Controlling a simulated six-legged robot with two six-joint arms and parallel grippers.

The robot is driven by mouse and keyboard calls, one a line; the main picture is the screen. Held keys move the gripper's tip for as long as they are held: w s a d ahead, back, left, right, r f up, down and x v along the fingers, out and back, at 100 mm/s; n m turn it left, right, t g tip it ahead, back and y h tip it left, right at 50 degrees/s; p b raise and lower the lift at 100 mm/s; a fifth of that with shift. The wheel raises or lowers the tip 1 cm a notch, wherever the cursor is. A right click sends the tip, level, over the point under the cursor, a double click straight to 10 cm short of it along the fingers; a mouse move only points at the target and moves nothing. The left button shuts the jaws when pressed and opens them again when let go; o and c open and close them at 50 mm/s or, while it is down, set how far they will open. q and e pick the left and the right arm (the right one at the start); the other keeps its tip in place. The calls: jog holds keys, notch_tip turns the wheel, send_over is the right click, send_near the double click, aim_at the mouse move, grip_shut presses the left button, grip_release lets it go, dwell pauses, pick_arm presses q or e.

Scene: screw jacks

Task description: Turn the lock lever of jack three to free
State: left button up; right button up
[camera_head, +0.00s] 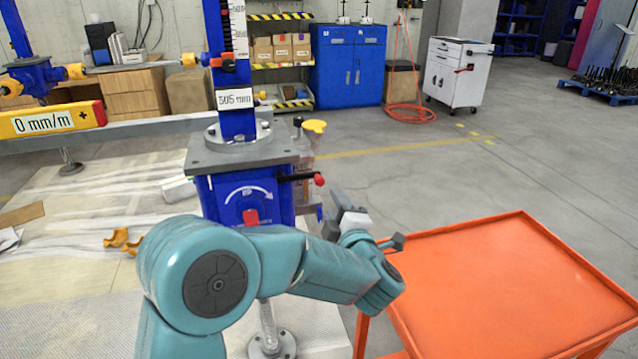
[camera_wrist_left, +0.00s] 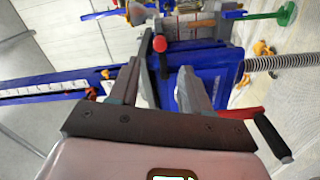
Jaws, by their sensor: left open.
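The near jack has a blue body (camera_head: 232,198) with a curved white arrow and a red piece on its face, a grey top plate (camera_head: 240,155) and a column marked 505 mm. I cannot read a jack number. A black lever with a red knob (camera_head: 319,179) sticks out to the right below the plate. My left gripper (camera_head: 338,203) is right of the body, just below the lever, partly hidden by my arm. In the left wrist view my left gripper (camera_wrist_left: 160,75) is open, with the red knob (camera_wrist_left: 159,43) and black lever showing between the fingertips; contact is unclear.
An orange cart (camera_head: 520,285) stands close on the right. A grey beam with a yellow level (camera_head: 50,121) reading 0 mm/m runs left of the jack. Orange-yellow pieces (camera_head: 117,237) lie on the floor. A blue cabinet (camera_head: 349,66) and white drawer cart (camera_head: 459,72) are far back.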

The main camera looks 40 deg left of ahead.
aim_at(319, 183)
pick_arm(q)
jog(key=x, duration=1)
jog(key=shift+a+r+p, duration=0.1)
jog(key=shift+a+p, duration=0.2)
jog(key=shift+a, duration=0.05)
jog(key=shift+w+a, duration=0.4)
jog(key=shift+s, duration=0.1)
grip_shut()
